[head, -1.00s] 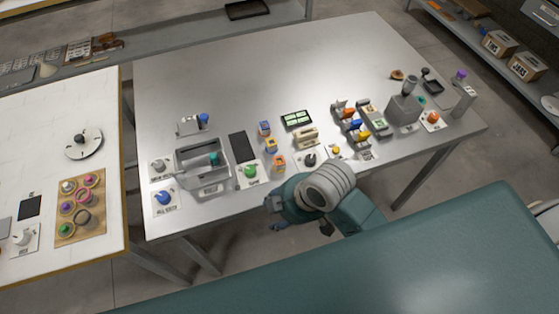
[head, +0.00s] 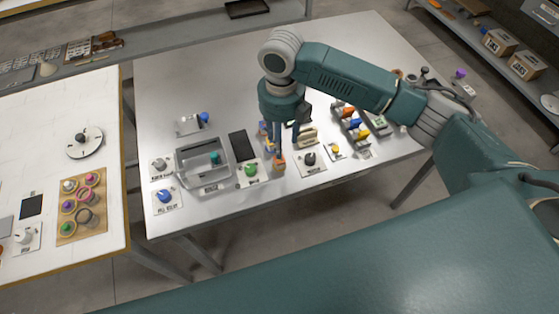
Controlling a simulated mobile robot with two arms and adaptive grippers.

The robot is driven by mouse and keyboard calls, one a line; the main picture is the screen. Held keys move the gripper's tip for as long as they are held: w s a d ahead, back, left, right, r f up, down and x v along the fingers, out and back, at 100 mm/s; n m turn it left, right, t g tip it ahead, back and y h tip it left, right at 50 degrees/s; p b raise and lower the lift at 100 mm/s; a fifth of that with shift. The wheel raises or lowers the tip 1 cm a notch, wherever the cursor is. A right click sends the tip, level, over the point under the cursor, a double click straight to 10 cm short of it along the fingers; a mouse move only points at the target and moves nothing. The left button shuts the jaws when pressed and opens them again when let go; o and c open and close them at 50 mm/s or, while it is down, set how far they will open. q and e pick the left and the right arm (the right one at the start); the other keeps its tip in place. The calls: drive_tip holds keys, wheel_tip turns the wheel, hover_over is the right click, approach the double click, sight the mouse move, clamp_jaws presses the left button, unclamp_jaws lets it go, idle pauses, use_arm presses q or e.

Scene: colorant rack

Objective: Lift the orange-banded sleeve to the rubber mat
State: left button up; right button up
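The orange-banded sleeve (head: 279,164) stands upright on the metal table, nearest the front edge in a short row of small banded sleeves. The dark rubber mat (head: 240,145) lies flat just left of the row. My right gripper (head: 277,152) points down over the row, its fingertips close to the top of the orange-banded sleeve. I cannot tell whether it touches the sleeve or how far its fingers are apart. The other banded sleeves (head: 263,129) are partly hidden behind the fingers. My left gripper is not in view.
A black knob (head: 310,158) and a beige device (head: 308,136) sit right of the sleeves. The table's rear left is clear.

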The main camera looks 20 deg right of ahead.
hover_over(280, 162)
drive_tip(key=f, duration=0.4)
drive_tip(key=shift+w+d+f+p, duration=0.2)
drive_tip(key=shift+w+p, duration=0.1)
drive_tip(key=shift+f, duration=0.25)
drive_tip(key=shift+a+f+p, duration=0.1)
drive_tip(key=shift+f+p, duration=0.9)
drive_tip(key=shift+f, duration=1.4)
drive_tip(key=c, duration=0.8)
